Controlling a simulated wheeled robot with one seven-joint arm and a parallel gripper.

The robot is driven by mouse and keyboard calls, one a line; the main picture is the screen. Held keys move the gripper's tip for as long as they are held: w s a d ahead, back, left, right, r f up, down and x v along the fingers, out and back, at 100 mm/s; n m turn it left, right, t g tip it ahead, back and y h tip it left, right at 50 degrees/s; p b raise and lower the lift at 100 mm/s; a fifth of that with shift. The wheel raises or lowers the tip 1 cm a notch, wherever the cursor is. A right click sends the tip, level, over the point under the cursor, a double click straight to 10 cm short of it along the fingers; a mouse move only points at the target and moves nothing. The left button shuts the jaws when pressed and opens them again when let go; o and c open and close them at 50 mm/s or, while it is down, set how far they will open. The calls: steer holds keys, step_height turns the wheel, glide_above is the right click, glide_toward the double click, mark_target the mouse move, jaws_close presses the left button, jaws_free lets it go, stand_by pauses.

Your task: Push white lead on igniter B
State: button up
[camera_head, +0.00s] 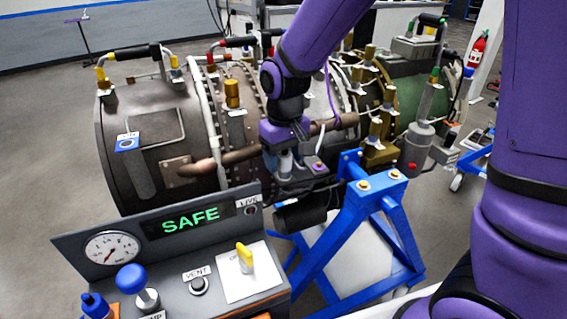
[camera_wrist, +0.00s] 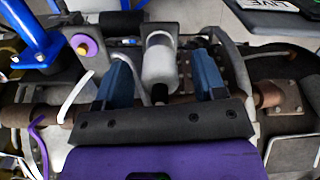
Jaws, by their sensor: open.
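My gripper (camera_wrist: 160,58) is open, with its two blue-grey fingers apart. In the wrist view a pale grey-white cylinder (camera_wrist: 159,66) with a dark end lies between the fingers, with gaps on both sides. No label shows, so I cannot tell whether it is igniter B. A thin white lead (camera_wrist: 75,92) curves down just left of the left finger. It also seems to show in the head view (camera_head: 320,147), right of my wrist. My gripper (camera_head: 284,162) is there low at the engine's near side, partly hiding the parts around it.
The turbine engine (camera_head: 112,160) lies across the middle, with brown pipes (camera_head: 238,156) along its side. A blue stand (camera_head: 378,200) is just right of my gripper. A grey panel (camera_head: 92,283) reading SAFE stands in front. Open floor (camera_head: 45,130) is at left.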

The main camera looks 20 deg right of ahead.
jaws_close()
steer(key=shift+r, duration=0.7)
stand_by(0.3)
steer(key=shift+r, duration=0.8)
